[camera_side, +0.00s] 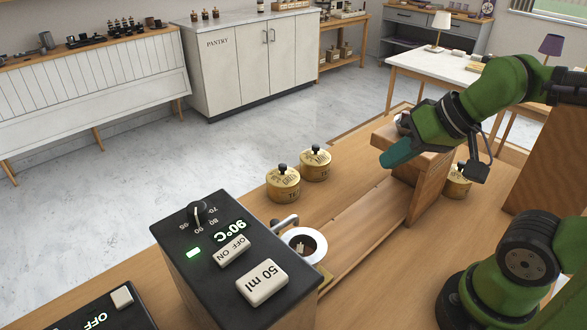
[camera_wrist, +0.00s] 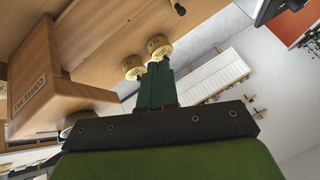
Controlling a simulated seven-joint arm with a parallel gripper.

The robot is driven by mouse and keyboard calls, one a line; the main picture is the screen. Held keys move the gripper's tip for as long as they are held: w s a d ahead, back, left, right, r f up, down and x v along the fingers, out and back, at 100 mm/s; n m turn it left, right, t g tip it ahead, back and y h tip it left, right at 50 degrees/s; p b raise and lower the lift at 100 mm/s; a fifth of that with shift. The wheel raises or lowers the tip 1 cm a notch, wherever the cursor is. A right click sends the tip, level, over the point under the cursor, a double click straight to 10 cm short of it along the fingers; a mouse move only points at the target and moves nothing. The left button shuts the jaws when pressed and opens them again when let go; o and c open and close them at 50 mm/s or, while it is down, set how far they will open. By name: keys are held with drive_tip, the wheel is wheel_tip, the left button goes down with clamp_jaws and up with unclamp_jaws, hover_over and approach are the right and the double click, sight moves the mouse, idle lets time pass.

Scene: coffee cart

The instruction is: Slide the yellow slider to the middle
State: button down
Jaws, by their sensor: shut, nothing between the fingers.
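I cannot make out a yellow slider for certain in either view. A small yellowish piece (camera_side: 325,281) shows at the right edge of the dark control box, mostly hidden, and I cannot tell what it is. My gripper (camera_side: 386,162) is shut and empty, its green fingers in the air in front of the wooden coffee mill (camera_side: 436,172). In the wrist view the shut fingers (camera_wrist: 157,66) point toward two gold tins, and the mill (camera_wrist: 55,90) with its "COFFEE MILL" label is at the left.
Two gold tins with black knobs, one nearer (camera_side: 283,185) and one farther (camera_side: 315,164), stand on the wooden counter. Another tin (camera_side: 458,184) is behind the mill. The control box (camera_side: 190,262) with dial and buttons stands in front, a round metal-rimmed cup (camera_side: 318,240) beside it.

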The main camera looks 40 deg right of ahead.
drive_tip(key=c, duration=1.8)
unclamp_jaws()
drive_tip(key=shift+o, duration=1.2)
drive_tip(key=shift+a+f, duration=0.1)
drive_tip(key=shift+f, duration=0.05)
drive_tip(key=o, duration=0.6)
drive_tip(key=w, duration=0.1)
drive_tip(key=w+a+f+g, duration=0.1)
drive_tip(key=w+a+n+g, duration=0.1)
drive_tip(key=shift+w+f, duration=0.25)
drive_tip(key=shift+w, duration=0.05)
drive_tip(key=n+g+h, duration=0.2)
drive_tip(key=n+g, duration=0.3)
drive_tip(key=n, duration=0.1)
hover_over(274, 221)
wheel_tip(274, 221, down, 4)
wheel_tip(274, 221, down, 16)
drive_tip(key=shift+f, duration=0.2)
drive_tip(key=shift+c, duration=0.5)
clamp_jaws()
